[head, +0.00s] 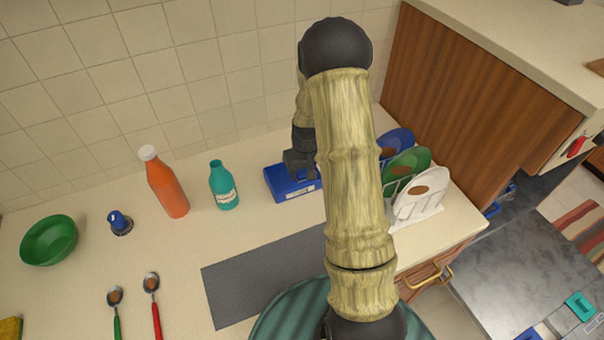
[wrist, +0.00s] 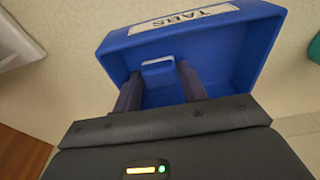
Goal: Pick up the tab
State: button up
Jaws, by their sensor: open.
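The tab is not visible there.
A teal bottle (head: 224,187) and an orange bottle (head: 167,184) stand left of the box. A dish rack (head: 428,208) with plates is on the right. A grey mat (head: 262,275) lies in front. Spoons, a blue-capped brush (head: 120,222) and a green bowl (head: 48,240) are farther left.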

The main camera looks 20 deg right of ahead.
aim_at(303, 173)
dwell(0.5)
jog(key=c, duration=0.6)
notch_tip(303, 173, up, 10)
jog(key=shift+b, duration=0.8)
